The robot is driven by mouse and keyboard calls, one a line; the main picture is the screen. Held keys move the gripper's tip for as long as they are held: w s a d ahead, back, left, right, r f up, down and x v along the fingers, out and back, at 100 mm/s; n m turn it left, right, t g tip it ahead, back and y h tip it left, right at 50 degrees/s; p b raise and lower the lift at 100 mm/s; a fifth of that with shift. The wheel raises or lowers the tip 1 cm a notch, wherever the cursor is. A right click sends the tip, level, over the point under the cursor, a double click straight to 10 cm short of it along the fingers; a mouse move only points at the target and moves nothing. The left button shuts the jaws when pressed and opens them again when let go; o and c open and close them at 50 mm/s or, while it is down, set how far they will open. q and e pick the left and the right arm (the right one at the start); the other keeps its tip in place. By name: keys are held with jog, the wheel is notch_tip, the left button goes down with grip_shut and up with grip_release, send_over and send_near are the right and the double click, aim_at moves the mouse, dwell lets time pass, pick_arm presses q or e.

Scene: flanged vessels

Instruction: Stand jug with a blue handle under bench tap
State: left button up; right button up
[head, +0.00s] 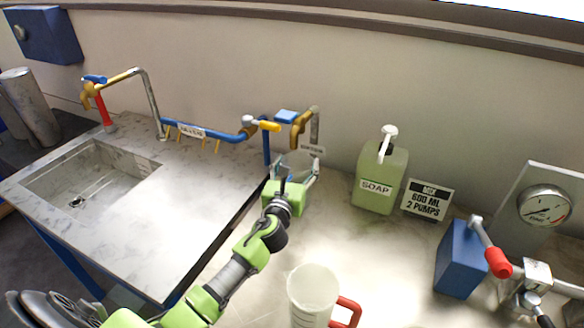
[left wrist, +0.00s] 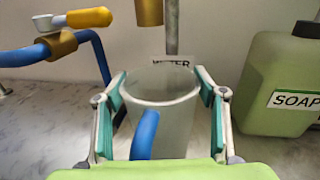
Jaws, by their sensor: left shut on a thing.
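The clear jug (left wrist: 175,125) has a blue handle (left wrist: 145,133) that faces the left wrist camera. My left gripper (head: 292,184) is shut on the jug, its fingers on both sides of the wall in the left wrist view (left wrist: 163,105). In the head view the jug (head: 297,162) is partly hidden by the gripper. The bench tap (head: 299,127) has a brass spout and a blue top. In the left wrist view its spout (left wrist: 149,12) shows above the jug's rim. I cannot tell whether the jug's base touches the bench. My right gripper is out of view.
A jug with a red handle (head: 312,292) stands at the front. A green soap bottle (head: 379,180) and a sign (head: 427,200) stand right of the tap. A blue block (head: 459,258) and a gauge panel (head: 545,205) are further right. A sink (head: 85,180) and blue pipe (head: 215,134) lie left.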

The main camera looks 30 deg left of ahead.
pick_arm(q)
jog(key=shift+w+a+f, duration=0.15)
jog(key=shift+a, duration=0.1)
jog(key=o, duration=1.5)
jog(key=shift+d, duration=0.2)
jog(key=shift+o, duration=0.7)
jog(key=shift+s+d+r, duration=0.2)
jog(key=shift+w+a+f, duration=0.1)
jog(key=shift+a, duration=0.05)
jog(key=b+v, duration=0.1)
jog(key=v, duration=1.1)
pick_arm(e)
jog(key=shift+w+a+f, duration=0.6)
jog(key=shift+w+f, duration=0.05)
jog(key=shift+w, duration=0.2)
